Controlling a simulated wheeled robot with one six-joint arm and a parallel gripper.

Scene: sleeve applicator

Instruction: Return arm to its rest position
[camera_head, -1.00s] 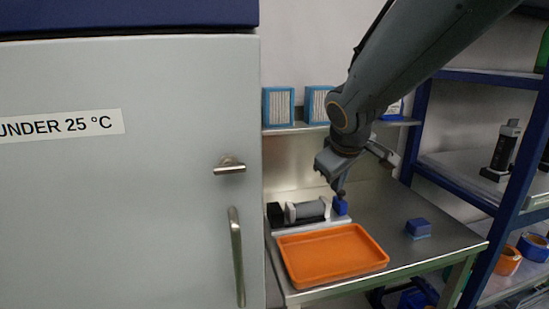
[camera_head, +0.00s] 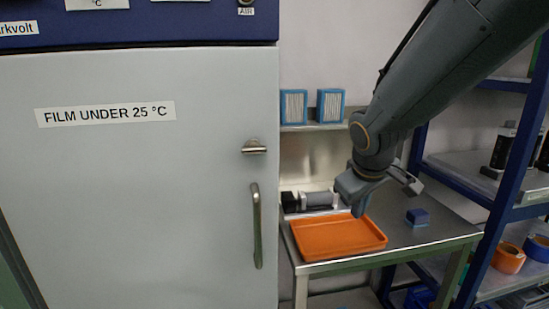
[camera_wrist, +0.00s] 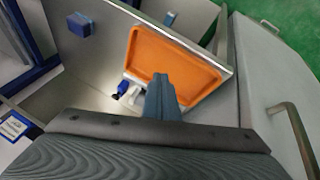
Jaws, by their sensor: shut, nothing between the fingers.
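My gripper (camera_head: 358,210) hangs from the arm above the right part of the orange tray in the head view. In the wrist view its fingers (camera_wrist: 162,92) are together, with nothing between them, and overlap the tray's edge in the picture. The orange tray (camera_head: 325,250) lies empty on the steel bench (camera_head: 440,238); it also shows in the wrist view (camera_wrist: 165,55). Behind the tray stands a device with a grey roller (camera_head: 316,199) and a black end block. My gripper hides the device's right end in the head view.
A blue block (camera_head: 417,217) sits on the bench right of the tray. A tall grey cabinet (camera_head: 140,190) with a vertical handle (camera_head: 256,225) stands at the left. A blue-framed shelf (camera_head: 500,215) stands at the right. Two blue-framed filters (camera_head: 293,106) stand on the wall ledge.

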